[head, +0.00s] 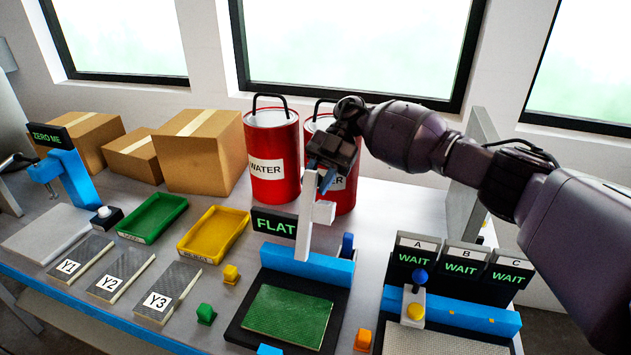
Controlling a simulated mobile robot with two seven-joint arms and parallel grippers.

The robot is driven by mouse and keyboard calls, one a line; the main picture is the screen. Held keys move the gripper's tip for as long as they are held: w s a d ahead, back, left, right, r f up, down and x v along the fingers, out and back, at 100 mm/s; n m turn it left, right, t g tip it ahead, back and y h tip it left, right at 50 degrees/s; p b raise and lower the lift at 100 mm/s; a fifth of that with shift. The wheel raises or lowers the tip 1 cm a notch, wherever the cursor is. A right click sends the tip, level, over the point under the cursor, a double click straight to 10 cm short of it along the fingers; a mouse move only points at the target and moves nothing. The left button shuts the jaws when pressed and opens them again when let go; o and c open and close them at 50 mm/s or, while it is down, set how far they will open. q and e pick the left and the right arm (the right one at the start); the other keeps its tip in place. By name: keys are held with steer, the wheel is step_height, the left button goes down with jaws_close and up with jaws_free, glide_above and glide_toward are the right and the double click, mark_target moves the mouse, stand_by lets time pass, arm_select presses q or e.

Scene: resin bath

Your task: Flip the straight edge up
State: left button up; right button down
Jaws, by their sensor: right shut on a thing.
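The straight edge (306,215) is a white bar with a small block on its right side. It stands nearly upright at the blue block (318,266) of the station with the FLAT display (274,225). My right gripper (325,176) is shut on its upper end. The gripper covers part of the bar's top. A green textured plate (287,316) lies on the black base in front, with nothing over it. My left gripper is not in view.
Two red WATER cans (272,158) stand close behind the gripper. A WAIT station (458,270) with a blue-knobbed lever is to the right. Yellow (214,234) and green (152,217) trays, labelled plates and cardboard boxes (200,152) are to the left.

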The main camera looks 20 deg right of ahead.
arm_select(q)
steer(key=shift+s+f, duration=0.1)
arm_select(e)
steer(key=shift+f, duration=0.1)
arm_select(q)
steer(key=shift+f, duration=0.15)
arm_select(e)
steer(key=c, duration=1.1)
jaws_free()
steer(key=shift+w, duration=0.1)
steer(key=shift+c, duration=0.2)
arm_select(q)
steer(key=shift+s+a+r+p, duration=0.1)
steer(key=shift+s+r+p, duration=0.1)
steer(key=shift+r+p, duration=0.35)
arm_select(e)
step_height(320, 180, up, 20)
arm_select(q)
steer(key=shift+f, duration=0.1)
